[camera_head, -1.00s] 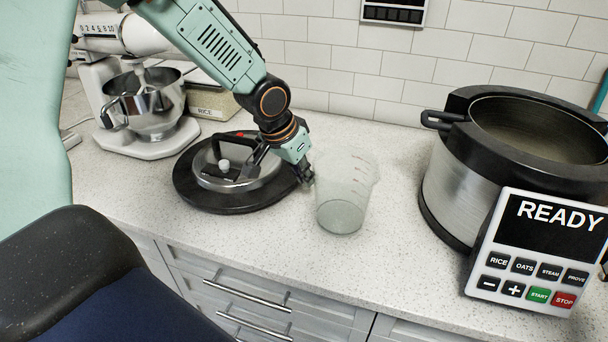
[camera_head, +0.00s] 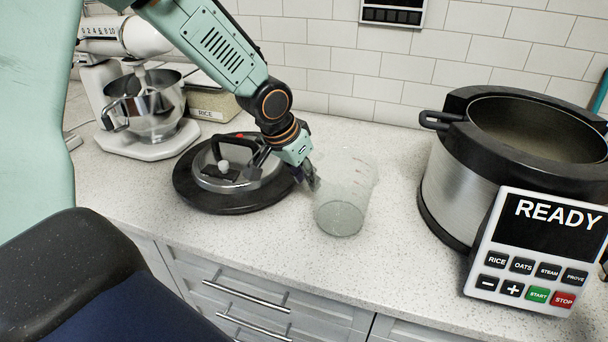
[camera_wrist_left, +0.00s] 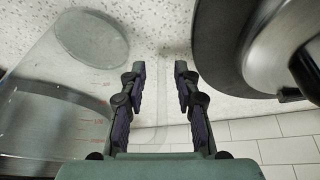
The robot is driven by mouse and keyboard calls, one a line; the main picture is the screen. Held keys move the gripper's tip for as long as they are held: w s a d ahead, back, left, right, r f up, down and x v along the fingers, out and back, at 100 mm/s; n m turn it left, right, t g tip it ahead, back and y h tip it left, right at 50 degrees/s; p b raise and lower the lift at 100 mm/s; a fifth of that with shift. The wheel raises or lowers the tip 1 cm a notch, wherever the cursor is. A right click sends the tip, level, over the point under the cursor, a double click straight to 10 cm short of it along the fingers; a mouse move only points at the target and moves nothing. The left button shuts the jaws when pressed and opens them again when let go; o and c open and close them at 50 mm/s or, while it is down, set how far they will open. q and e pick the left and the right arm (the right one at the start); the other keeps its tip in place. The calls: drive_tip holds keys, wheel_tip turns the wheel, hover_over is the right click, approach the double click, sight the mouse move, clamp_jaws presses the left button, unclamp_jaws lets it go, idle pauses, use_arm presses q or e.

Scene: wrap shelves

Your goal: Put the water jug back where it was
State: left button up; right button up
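The water jug (camera_head: 342,190) is a clear, faintly tinted cup with red scale marks. It stands upright on the counter between the round lid and the cooker. In the left wrist view the jug (camera_wrist_left: 60,100) fills the left side, its round base at the top. My left gripper (camera_head: 310,177) is at the jug's left side, low above the counter. In the left wrist view its fingers (camera_wrist_left: 160,72) are apart, with a pale gap between them. The left finger overlaps the jug's outline; I cannot tell whether it touches. My right gripper is not in view.
A large cooker (camera_head: 450,190) with a READY panel (camera_head: 535,250) stands right. A stand mixer (camera_head: 140,100) and a rice box (camera_head: 212,103) are behind left.

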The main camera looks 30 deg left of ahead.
use_arm(q)
drive_tip(key=shift+a+r+p, duration=0.15)
drive_tip(key=shift+r+p, duration=0.15)
drive_tip(key=shift+r, duration=0.05)
drive_tip(key=v, duration=1.2)
drive_tip(key=shift+a+f, duration=0.15)
drive_tip(key=shift+f, duration=0.1)
